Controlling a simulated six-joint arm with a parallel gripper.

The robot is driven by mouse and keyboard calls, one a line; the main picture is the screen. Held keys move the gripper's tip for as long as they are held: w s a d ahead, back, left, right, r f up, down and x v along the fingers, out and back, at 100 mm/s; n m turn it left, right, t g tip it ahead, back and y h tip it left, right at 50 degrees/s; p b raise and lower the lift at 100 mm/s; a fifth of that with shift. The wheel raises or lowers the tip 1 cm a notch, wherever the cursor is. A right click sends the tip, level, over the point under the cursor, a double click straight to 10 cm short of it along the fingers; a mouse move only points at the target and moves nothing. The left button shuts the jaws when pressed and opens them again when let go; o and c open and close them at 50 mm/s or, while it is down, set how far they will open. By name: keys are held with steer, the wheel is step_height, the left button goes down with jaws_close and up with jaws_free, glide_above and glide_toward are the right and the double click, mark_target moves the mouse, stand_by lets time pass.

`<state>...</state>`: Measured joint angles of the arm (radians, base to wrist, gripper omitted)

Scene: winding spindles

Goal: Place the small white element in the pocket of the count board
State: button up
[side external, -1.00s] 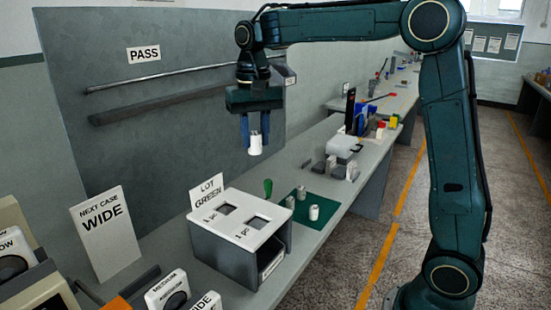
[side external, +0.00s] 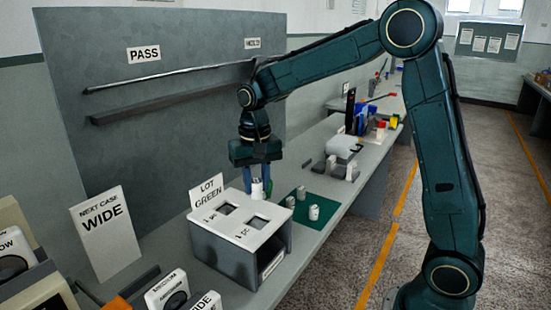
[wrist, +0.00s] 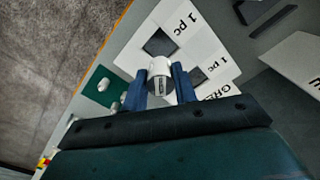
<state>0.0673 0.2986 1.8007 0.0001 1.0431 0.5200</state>
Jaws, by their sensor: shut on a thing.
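The small white element (side external: 257,190) is a short cylinder held upright between the blue fingers of my gripper (side external: 257,184). In the wrist view the element (wrist: 160,79) has a dark printed mark on it. The count board (side external: 238,232) is a grey box with a white top, two dark square pockets and a "LOT GREEN" sign. My gripper is just behind the board in the side view. One pocket (wrist: 160,43) shows clear beyond the element in the wrist view; the other pocket (wrist: 196,76) is partly hidden by a finger.
A green mat (side external: 327,206) beside the board carries similar small cylinders (side external: 314,212). A "NEXT CASE WIDE" sign (side external: 105,233) stands at the left. Farther along the bench is a white-and-grey device (side external: 343,146). A grey panel with a rail (side external: 165,78) stands behind.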

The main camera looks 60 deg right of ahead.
mark_target(257, 181)
steer(key=shift+f, duration=4.15)
steer(key=shift+f, duration=0.15)
steer(key=o, duration=1)
steer(key=shift+c, duration=0.2)
step_height(257, 181, up, 12)
steer(key=shift+r, duration=0.15)
